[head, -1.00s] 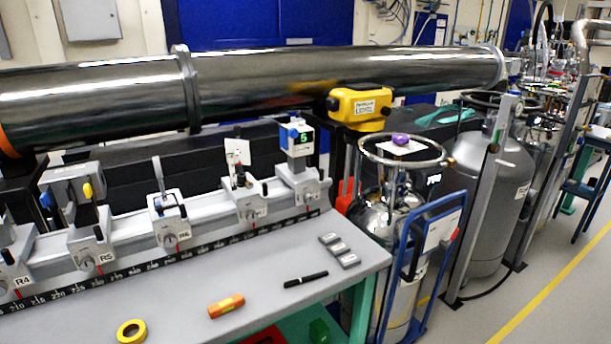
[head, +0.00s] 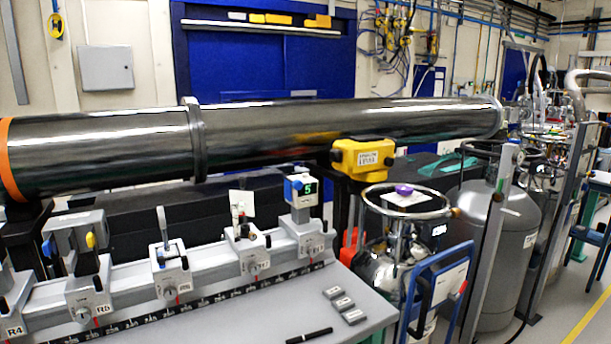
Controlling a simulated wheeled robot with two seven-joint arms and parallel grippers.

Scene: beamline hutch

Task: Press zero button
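No button marked zero can be made out in the head view. A small white and blue device with a dark display showing a green digit (head: 308,188) sits on top of the rightmost rail carrier (head: 306,235). A yellow instrument box (head: 362,158) with a white label stands behind the bench's right end; its lettering is too small to read surely. Neither of my grippers is in view.
A grey bench (head: 240,318) carries a rail with several carriers, three small grey blocks (head: 343,305) and a black pen (head: 309,336). A long dark metal tube (head: 300,130) runs behind. A gas cylinder (head: 490,240) and blue trolley (head: 437,285) stand right; floor shows at far right.

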